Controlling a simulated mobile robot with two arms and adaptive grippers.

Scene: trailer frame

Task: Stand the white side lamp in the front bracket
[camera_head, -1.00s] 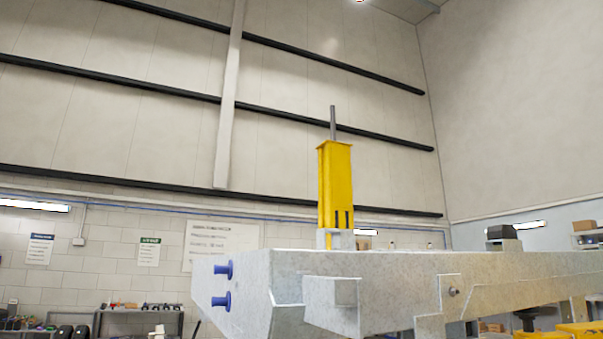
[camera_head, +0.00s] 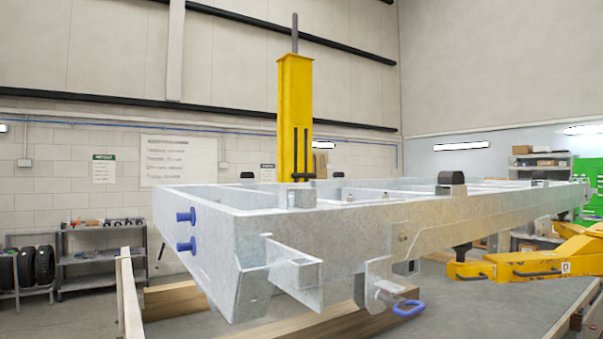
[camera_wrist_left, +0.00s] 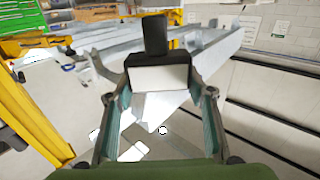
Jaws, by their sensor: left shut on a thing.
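In the left wrist view my left gripper (camera_wrist_left: 160,92) is shut on the white side lamp (camera_wrist_left: 160,77), which has a pale face, a black housing and a black stem standing up. The lamp is held off the frame, with the pale trailer frame showing behind it. In the head view the galvanised trailer frame (camera_head: 345,228) lies across the middle. A box-like bracket (camera_head: 295,270) juts from its near front corner. Another plate bracket (camera_head: 378,280) with a blue ring sits to its right. I cannot tell which is the front bracket. Neither gripper shows in the head view.
A yellow post (camera_head: 294,110) rises behind the frame's front. Blue pins (camera_head: 186,230) stick out at its left end. A yellow lift arm (camera_head: 530,262) is at the right. Wooden beams (camera_head: 175,300) lie below. Shelves (camera_head: 100,258) with tyres stand at the back left.

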